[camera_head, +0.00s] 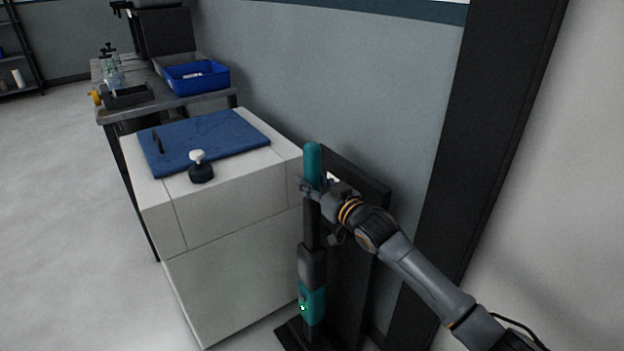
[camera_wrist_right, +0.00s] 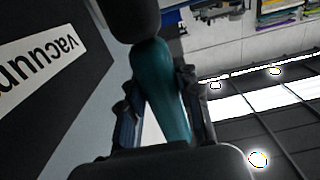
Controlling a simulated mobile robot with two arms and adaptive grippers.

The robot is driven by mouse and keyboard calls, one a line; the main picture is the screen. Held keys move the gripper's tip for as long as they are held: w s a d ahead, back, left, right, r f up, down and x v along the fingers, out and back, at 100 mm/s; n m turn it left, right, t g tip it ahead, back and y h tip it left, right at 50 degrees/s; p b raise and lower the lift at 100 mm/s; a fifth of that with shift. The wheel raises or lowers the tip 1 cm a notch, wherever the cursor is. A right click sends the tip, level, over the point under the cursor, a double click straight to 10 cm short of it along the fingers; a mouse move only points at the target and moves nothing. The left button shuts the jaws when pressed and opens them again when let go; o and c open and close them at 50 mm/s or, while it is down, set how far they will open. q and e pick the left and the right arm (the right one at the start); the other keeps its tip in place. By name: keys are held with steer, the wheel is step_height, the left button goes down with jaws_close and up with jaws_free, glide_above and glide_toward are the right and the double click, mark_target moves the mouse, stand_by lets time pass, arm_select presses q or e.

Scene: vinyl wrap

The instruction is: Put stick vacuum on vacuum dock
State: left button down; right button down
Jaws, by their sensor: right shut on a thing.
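The stick vacuum (camera_head: 313,267) stands upright, with a teal handle at the top, a dark body and a teal lower section with a small green light. My right gripper (camera_head: 308,187) is shut on it just below the top of the handle. In the right wrist view the teal handle (camera_wrist_right: 158,85) lies between the two fingers (camera_wrist_right: 163,103). The vacuum dock (camera_head: 362,184) is a tall black panel with a base at the floor, right behind the vacuum. Its label shows in the wrist view. Whether the vacuum is seated on the dock cannot be told. My left gripper is not in view.
A white cabinet (camera_head: 235,260) stands close to the left of the vacuum, with a blue mat (camera_head: 215,135) and a black knob-like tool (camera_head: 201,170) on top. A bench with a blue bin (camera_head: 196,80) is behind it. Open floor (camera_head: 60,200) lies at left.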

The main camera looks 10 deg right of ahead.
steer(key=c, duration=1.2)
jaws_free()
steer(key=shift+f, duration=0.1)
steer(key=shift+o, duration=1.3)
steer(key=shift+s+d, duration=0.15)
steer(key=shift+s, duration=0.35)
arm_select(q)
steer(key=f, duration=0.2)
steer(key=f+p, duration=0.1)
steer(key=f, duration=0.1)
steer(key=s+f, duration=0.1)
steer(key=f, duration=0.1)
steer(key=shift+p, duration=0.35)
arm_select(e)
steer(key=v, duration=1.1)
steer(key=shift+d, duration=0.1)
